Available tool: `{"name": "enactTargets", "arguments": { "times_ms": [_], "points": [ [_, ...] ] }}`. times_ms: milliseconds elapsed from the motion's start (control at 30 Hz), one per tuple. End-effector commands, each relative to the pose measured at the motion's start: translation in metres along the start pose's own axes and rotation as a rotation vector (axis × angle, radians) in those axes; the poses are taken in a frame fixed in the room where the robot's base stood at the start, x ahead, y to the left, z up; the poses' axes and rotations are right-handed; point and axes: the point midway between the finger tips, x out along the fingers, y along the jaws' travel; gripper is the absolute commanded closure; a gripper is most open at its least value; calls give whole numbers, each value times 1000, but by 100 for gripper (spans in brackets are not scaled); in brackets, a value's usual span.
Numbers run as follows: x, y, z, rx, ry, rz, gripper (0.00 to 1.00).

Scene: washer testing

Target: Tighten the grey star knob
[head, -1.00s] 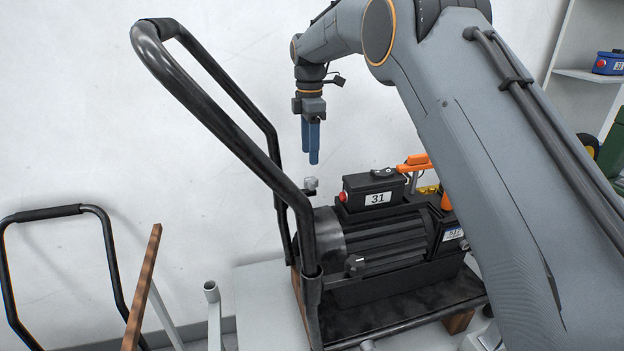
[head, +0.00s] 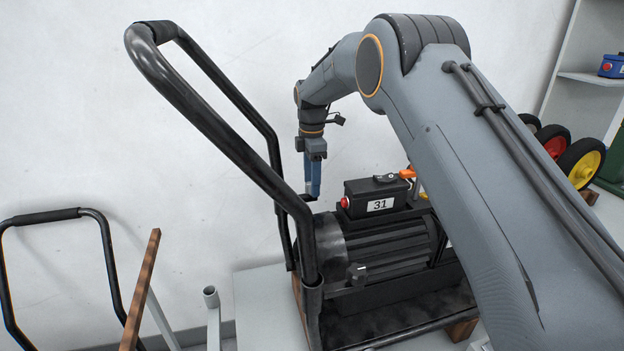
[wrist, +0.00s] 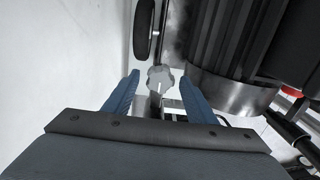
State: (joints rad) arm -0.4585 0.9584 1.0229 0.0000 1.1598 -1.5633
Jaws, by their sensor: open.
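The grey star knob (wrist: 160,80) shows in the wrist view, between the two blue fingertips of my gripper (wrist: 160,74). There is a visible gap on each side of it, wider on the left. In the head view my gripper (head: 313,190) points straight down behind the cart's black handle. The grey knob is hidden there by the fingers and the handle. My gripper is open and holds nothing.
The black handle (head: 205,118) rises left of my gripper. The motor (head: 390,245) carries a black box labelled 31 (head: 380,203) just right of it. The wall is behind.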

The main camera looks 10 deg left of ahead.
Motion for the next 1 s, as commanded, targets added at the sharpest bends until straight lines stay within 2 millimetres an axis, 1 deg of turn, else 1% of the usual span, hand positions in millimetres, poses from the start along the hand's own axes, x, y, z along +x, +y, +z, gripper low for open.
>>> {"name": "enactTargets", "arguments": {
  "times_ms": [200,267,400,467,767,1000],
  "points": [
    [1,0,0,1,0,0,49],
    [1,0,0,1,0,0,57],
    [1,0,0,1,0,0,81],
    [1,0,0,1,0,0,90],
    [1,0,0,36,0,0,90],
    [2,1,0,169,0,0,90]
  ]
}}
